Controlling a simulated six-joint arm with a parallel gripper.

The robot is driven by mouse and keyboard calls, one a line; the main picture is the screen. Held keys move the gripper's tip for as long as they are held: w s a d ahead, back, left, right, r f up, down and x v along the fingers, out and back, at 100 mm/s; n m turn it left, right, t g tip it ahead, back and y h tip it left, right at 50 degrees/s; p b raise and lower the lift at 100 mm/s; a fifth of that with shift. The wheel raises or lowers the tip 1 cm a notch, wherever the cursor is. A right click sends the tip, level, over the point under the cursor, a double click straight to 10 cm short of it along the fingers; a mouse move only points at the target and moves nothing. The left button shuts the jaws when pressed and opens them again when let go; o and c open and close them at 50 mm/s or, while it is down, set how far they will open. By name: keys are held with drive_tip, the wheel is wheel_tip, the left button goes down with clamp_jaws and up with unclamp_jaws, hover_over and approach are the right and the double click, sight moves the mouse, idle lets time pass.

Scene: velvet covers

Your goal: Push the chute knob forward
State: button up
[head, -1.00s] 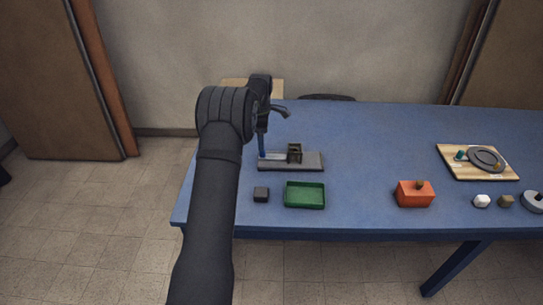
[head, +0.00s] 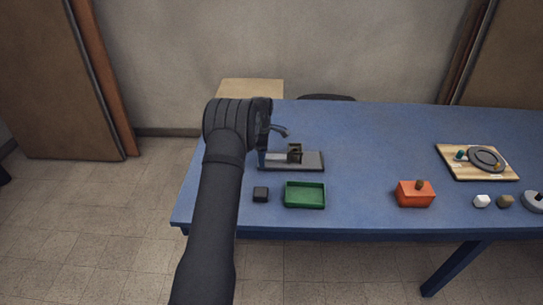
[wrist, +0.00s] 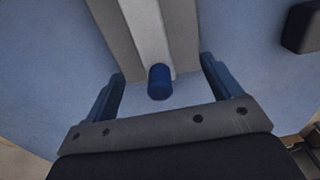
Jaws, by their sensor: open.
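The chute (head: 308,161) is a grey slab with a pale channel and a dark upright block (head: 295,152), on the left part of the table. In the wrist view its channel (wrist: 147,30) runs away from my gripper. The knob (wrist: 160,82) is a short blue cylinder at the channel's near end. My gripper (wrist: 163,68) is open, with one blue finger on each side of the knob and visible gaps on both sides. Neither finger appears to touch it. In the head view my arm hides most of the gripper and the knob cannot be made out.
A small dark cube (head: 261,194) and a green tray (head: 305,195) lie just in front of the chute.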

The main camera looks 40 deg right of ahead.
sight(282, 157)
drive_tip(key=c, duration=1.5)
drive_tip(key=shift+d, duration=0.1)
drive_tip(key=shift+s+d, duration=2.55)
drive_tip(key=shift+s, duration=0.05)
drive_tip(key=o, duration=1.5)
drive_tip(key=shift+r, duration=3.55)
